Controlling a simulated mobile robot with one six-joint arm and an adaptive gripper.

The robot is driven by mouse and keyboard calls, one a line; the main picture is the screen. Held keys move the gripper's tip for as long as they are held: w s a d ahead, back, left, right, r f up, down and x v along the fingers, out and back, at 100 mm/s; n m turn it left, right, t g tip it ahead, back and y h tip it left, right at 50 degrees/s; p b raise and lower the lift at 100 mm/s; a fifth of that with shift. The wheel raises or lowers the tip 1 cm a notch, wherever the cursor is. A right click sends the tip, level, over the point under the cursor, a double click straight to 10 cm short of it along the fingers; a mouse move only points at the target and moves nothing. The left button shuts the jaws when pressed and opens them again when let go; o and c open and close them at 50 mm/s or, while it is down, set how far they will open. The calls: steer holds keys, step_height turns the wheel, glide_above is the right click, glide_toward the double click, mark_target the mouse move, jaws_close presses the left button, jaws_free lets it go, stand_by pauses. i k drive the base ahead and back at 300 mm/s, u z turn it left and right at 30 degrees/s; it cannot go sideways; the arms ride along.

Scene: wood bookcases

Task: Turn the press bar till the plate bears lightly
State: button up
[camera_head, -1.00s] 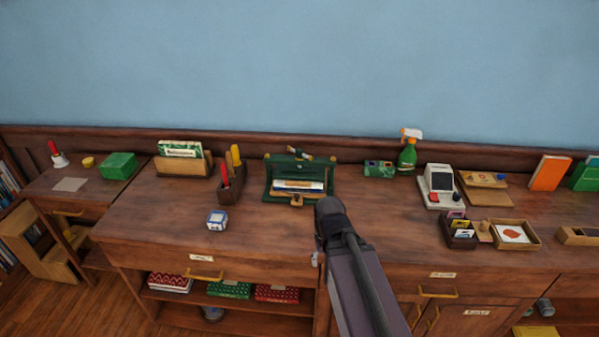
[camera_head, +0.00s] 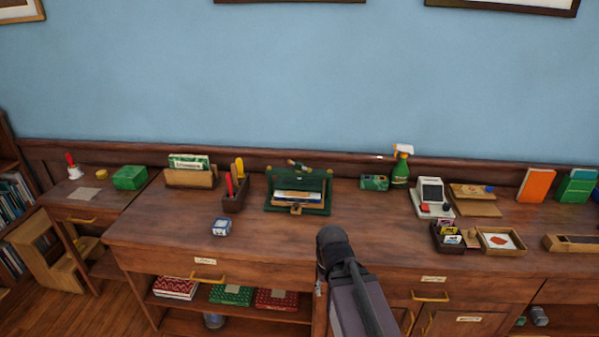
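The press (camera_head: 328,200) is a green frame standing on the wooden counter near its back, in the middle of the view. Its press bar (camera_head: 298,165) lies across the top, with a light brown part at one end. Books or papers with pale and blue edges (camera_head: 298,196) lie inside the frame under the bar. The gap between the plate and these is too small to make out. My arm, with a dark rounded joint, rises from the bottom edge in front of the press and to its right. It appears apart from the press. My gripper's fingers do not show.
A pen holder (camera_head: 235,195) stands close left of the press, and a small blue-white box (camera_head: 221,227) lies in front of it. The counter (camera_head: 275,235) before the press is bare.

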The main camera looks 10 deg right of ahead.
mark_target(298, 166)
steer(key=k, duration=0.3)
steer(key=z, duration=0.25)
steer(key=i, duration=1.3)
steer(key=u, duration=0.35)
